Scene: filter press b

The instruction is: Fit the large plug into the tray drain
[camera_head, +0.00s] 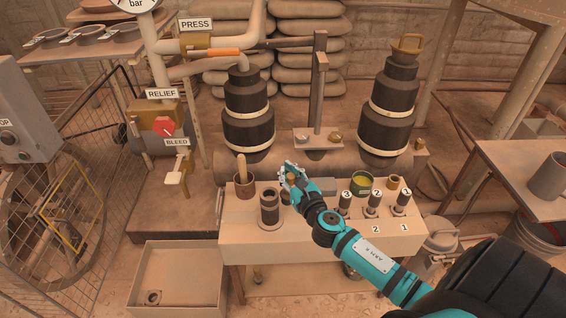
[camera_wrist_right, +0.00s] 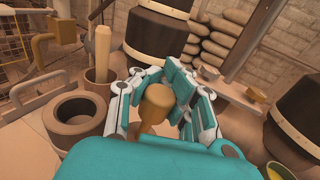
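A brown round-headed piece, which looks like the plug (camera_wrist_right: 157,101), stands on the bench between the fingers of my right gripper (camera_wrist_right: 162,82). The fingers are apart on both sides of its head, and a gap shows beside its stem. In the head view my right gripper (camera_head: 292,174) reaches over the bench and mostly hides this piece. The pale tray (camera_head: 178,275) is on the floor at the lower left, with the ring-shaped drain (camera_head: 152,297) in its near left corner, well away from the gripper. My left gripper is not in view.
On the bench (camera_head: 260,250), a dark hollow cylinder (camera_head: 269,207) and a pot with a wooden handle (camera_head: 244,185) stand left of my right gripper. Numbered dark pieces (camera_head: 372,203) and a yellow-green-filled can (camera_head: 361,184) stand right. Tall black stacked columns (camera_head: 248,110) rise behind.

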